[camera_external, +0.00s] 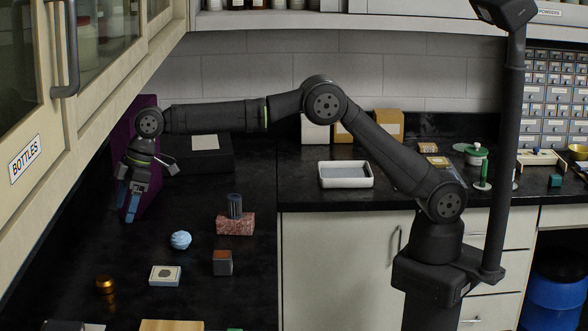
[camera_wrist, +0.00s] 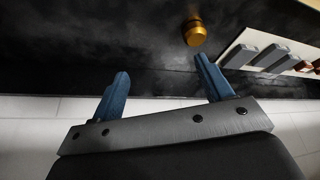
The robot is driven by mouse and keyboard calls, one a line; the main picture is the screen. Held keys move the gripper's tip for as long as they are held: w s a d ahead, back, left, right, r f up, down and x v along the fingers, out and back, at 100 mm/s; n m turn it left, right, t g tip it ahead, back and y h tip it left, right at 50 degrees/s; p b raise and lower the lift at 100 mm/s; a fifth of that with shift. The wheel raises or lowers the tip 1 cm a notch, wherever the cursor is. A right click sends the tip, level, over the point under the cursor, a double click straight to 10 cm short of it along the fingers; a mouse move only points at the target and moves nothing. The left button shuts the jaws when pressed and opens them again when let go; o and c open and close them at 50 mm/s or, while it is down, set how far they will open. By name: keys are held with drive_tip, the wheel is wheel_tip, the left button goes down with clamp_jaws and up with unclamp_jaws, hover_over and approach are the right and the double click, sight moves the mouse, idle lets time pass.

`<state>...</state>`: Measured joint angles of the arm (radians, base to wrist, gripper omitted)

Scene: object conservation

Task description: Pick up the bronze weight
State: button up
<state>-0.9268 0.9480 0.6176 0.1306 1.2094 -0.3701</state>
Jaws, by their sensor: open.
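The bronze weight (camera_external: 105,285) is a small, shiny, gold-brown knobbed cylinder. It stands on the black counter at the lower left of the external view. My gripper (camera_external: 129,205) is above the counter, farther back than the weight and apart from it. Its blue fingers are spread with nothing between them. In the wrist view the weight (camera_wrist: 194,32) is near the top, beyond the right fingertip, and my gripper (camera_wrist: 163,83) is open and empty. Nothing hides the weight in either view.
A blue shell-like object (camera_external: 181,240), a small box with a dark spot (camera_external: 165,275), a dark cube (camera_external: 222,263) and a reddish stone block (camera_external: 236,224) stand right of the weight. A purple panel (camera_external: 143,106) is behind my gripper. Wall cabinets overhang the left side.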

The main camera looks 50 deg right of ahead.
drive_tip(key=n, duration=0.1)
approach(105, 277)
drive_tip(key=shift+y, duration=0.3)
drive_tip(key=x, duration=0.5)
drive_tip(key=shift+s+f, duration=0.15)
drive_tip(key=shift+s, duration=0.2)
drive_tip(key=shift+w+x, duration=0.1)
drive_tip(key=shift+x, duration=1.45)
drive_tip(key=shift+w+x, duration=0.15)
drive_tip(key=shift+x, duration=1.35)
drive_tip(key=shift+d, duration=0.2)
drive_tip(key=c, duration=1.5)
drive_tip(key=shift+c, duration=0.2)
